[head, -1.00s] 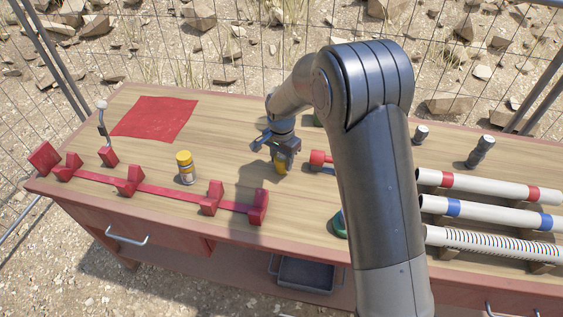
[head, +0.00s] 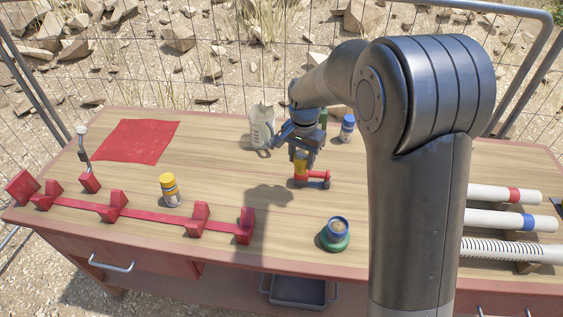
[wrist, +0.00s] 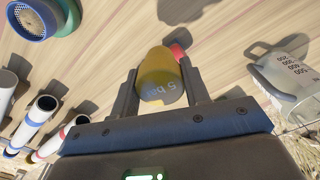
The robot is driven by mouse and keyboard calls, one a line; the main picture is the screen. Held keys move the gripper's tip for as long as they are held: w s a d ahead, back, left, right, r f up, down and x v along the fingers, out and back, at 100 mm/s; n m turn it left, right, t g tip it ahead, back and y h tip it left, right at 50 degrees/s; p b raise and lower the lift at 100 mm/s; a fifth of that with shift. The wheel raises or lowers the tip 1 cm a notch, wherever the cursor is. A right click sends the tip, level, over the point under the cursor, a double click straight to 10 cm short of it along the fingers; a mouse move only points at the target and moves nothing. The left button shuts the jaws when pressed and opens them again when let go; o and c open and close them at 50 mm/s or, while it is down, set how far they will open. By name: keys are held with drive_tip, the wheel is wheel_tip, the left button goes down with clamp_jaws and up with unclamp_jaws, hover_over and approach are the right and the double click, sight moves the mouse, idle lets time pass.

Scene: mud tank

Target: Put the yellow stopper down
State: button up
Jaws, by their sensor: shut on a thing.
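The yellow stopper (wrist: 160,72), a rounded piece with "5 bar" on its grey end, sits between the two fingers of my gripper (wrist: 157,64) in the wrist view. The gripper is shut on it. In the head view my gripper (head: 301,152) is over the back middle of the table (head: 225,150), with the yellow stopper (head: 300,164) showing below its jaws. A red fitting (head: 314,177) is just below and right of it; whether they touch I cannot tell. The stopper's underside is hidden in the head view.
A clear measuring jug (head: 261,128) and a blue-capped jar (head: 347,126) stand behind. A blue-rimmed cup on a green base (head: 335,243) is in front. A yellow-capped bottle (head: 172,196) stands near the red rack (head: 150,215). A red mat (head: 137,141) lies bare at left. Pipes (head: 505,220) lie right.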

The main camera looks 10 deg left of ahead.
drive_tip(key=shift+d+r, duration=0.25)
drive_tip(key=shift+d, duration=0.2)
drive_tip(key=w+a+n, duration=0.1)
drive_tip(key=w+a, duration=0.2)
drive_tip(key=a, duration=0.9)
drive_tip(key=w+a+n, duration=0.1)
drive_tip(key=w+a, duration=0.2)
drive_tip(key=a, duration=0.9)
drive_tip(key=s+a+f, duration=0.1)
drive_tip(key=a+f, duration=0.1)
drive_tip(key=a, duration=0.2)
drive_tip(key=s+a+f, duration=0.1)
drive_tip(key=a+f, duration=0.1)
drive_tip(key=a, duration=0.3)
drive_tip(key=s+a+f, duration=0.1)
drive_tip(key=a+f, duration=0.2)
drive_tip(key=a, duration=0.1)
drive_tip(key=shift+a, duration=0.3)
drive_tip(key=shift+w+f, duration=0.1)
drive_tip(key=shift+f, duration=1.75)
drive_tip(key=shift+f, duration=0.15)
drive_tip(key=o, duration=1)
